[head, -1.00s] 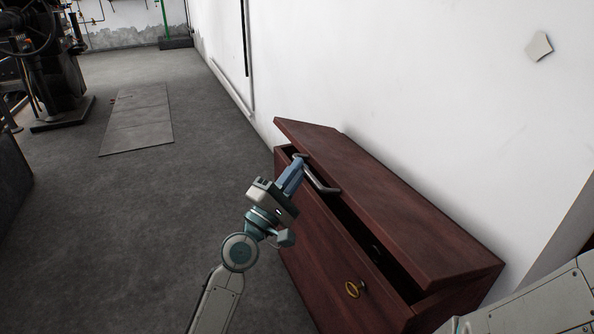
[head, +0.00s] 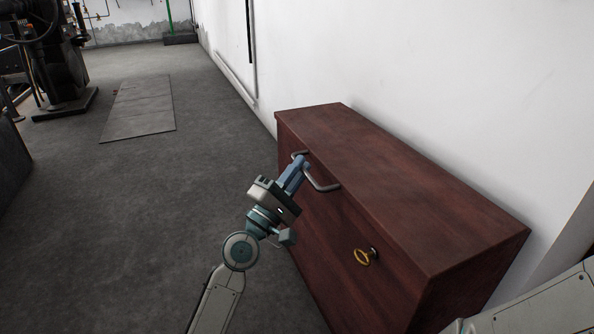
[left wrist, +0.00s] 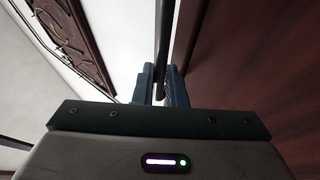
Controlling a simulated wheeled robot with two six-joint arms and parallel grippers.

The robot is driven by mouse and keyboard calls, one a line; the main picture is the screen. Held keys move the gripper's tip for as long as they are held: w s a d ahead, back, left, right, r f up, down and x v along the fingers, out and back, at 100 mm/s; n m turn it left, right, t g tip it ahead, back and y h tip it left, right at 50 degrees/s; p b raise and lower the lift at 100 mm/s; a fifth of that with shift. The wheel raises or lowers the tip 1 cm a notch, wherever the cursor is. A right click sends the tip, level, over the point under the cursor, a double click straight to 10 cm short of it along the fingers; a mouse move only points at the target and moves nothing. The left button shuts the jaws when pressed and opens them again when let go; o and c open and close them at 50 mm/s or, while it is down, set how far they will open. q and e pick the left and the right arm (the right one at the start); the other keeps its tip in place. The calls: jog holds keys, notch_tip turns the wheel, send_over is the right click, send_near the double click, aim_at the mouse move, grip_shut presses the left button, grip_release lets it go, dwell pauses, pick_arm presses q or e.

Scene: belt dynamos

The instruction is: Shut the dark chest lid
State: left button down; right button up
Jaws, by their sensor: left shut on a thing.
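The dark red-brown wooden chest (head: 350,240) stands against the white wall at the right in the head view. Its lid (head: 400,185) lies down flat, and no dark gap shows along its front edge. A grey metal bar handle (head: 324,186) sticks out near the top of the front. My left gripper (head: 302,163) is shut on this handle, at its far end. The left wrist view shows the dark handle bar (left wrist: 162,45) between the gripper's fingers (left wrist: 160,88). My right gripper is out of view; only part of my right arm shows at the bottom right.
A brass key-like fitting (head: 365,257) sticks out of the chest front. The grey floor (head: 130,220) to the left is open, with a flat grey plate (head: 138,108) on it. Dark machinery (head: 58,65) stands at the far left.

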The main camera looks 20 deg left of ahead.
pick_arm(q)
notch_tip(320, 180, down, 2)
jog(key=shift+w+d+f, duration=0.1)
jog(key=shift+w+d, duration=0.05)
jog(key=c, duration=1.8)
grip_release()
jog(key=o, duration=0.3)
jog(key=shift+w+d+f+g, duration=0.1)
jog(key=shift+d+f+g, duration=0.05)
jog(key=shift+g, duration=0.15)
jog(key=shift+s+f, duration=0.1)
jog(key=shift+s, duration=0.1)
jog(key=b+v, duration=0.1)
jog(key=v, duration=0.2)
jog(key=b+v, duration=0.1)
jog(key=v, duration=0.3)
jog(key=b+v, duration=0.1)
jog(key=v, duration=0.2)
jog(key=shift+s+a+b, duration=0.2)
jog(key=shift+b, duration=0.15)
